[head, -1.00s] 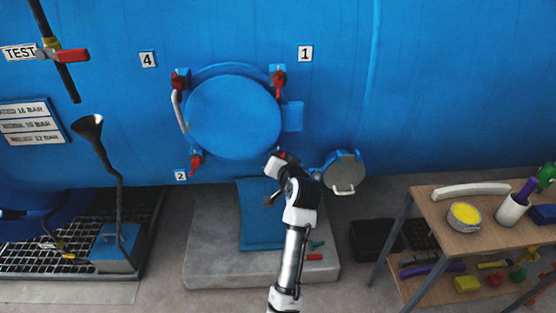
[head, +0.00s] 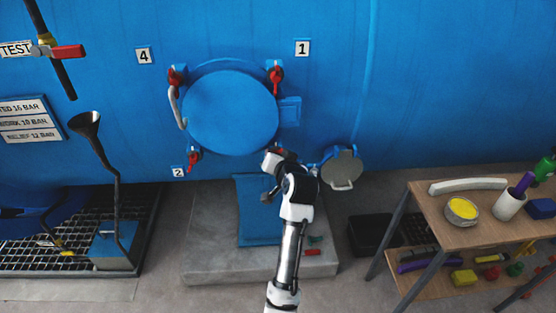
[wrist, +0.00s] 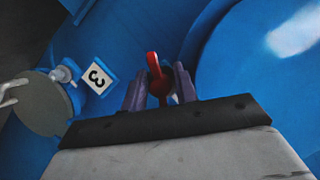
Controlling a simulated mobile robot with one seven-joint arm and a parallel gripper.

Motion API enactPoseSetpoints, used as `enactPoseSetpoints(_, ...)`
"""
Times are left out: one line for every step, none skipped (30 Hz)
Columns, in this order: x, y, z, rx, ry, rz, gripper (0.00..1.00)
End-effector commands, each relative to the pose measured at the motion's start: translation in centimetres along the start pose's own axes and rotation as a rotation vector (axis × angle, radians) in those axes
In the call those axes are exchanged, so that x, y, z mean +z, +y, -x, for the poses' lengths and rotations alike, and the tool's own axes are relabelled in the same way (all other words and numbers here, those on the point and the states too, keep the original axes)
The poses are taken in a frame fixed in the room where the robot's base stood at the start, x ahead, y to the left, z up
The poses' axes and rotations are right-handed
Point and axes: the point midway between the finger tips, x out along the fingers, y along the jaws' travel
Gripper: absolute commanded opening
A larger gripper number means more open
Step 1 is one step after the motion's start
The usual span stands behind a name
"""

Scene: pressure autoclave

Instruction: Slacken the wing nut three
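The red wing nut three (wrist: 154,70) shows in the middle of the wrist view, beside the white number 3 plate (wrist: 97,75). My gripper (wrist: 160,82) has one finger on each side of this nut. I cannot tell whether the fingers press on it or only stand around it. In the head view, my gripper (head: 274,158) is at the lower right edge of the round blue door (head: 230,112), and my wrist mostly hides the nut and hides its number plate.
Other red wing nuts sit at plate 4 (head: 144,55), plate 1 (head: 302,47) and plate 2 (head: 178,171). A grey round cap (head: 342,168) hangs right of my wrist. A wooden table (head: 435,225) with tools stands at the right.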

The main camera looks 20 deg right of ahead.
Motion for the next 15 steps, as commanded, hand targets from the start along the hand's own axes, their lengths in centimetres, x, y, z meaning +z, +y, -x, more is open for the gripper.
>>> enactPoseSetpoints(0.0,0.1,0.3,0.0,0.001,0.0,0.29)
enactPoseSetpoints(0.0,0.1,0.5,0.001,0.001,-0.001,0.29)
enactPoseSetpoints(0.0,0.1,0.9,0.001,0.002,-0.001,0.29)
enactPoseSetpoints(0.0,0.2,1.3,0.001,0.003,0.0,0.29)
enactPoseSetpoints(0.1,0.2,1.8,0.001,0.003,-0.001,0.29)
enactPoseSetpoints(0.1,0.2,2.5,0.002,0.003,-0.001,0.29)
enactPoseSetpoints(0.1,0.2,3.2,0.002,0.004,0.0,0.29)
enactPoseSetpoints(0.1,0.2,3.9,0.002,0.004,-0.001,0.29)
enactPoseSetpoints(0.2,0.2,4.8,0.001,0.004,0.0,0.29)
enactPoseSetpoints(0.2,0.2,5.5,0.001,0.005,0.001,0.29)
enactPoseSetpoints(0.1,0.2,6.3,0.001,0.004,0.001,0.29)
enactPoseSetpoints(0.1,0.2,7.3,0.002,0.004,0.001,0.29)
enactPoseSetpoints(0.1,0.2,7.9,0.002,0.004,0.001,0.29)
enactPoseSetpoints(0.2,0.2,8.6,0.003,0.003,0.001,0.29)
enactPoseSetpoints(0.1,0.2,9.5,0.001,0.004,0.0,0.29)
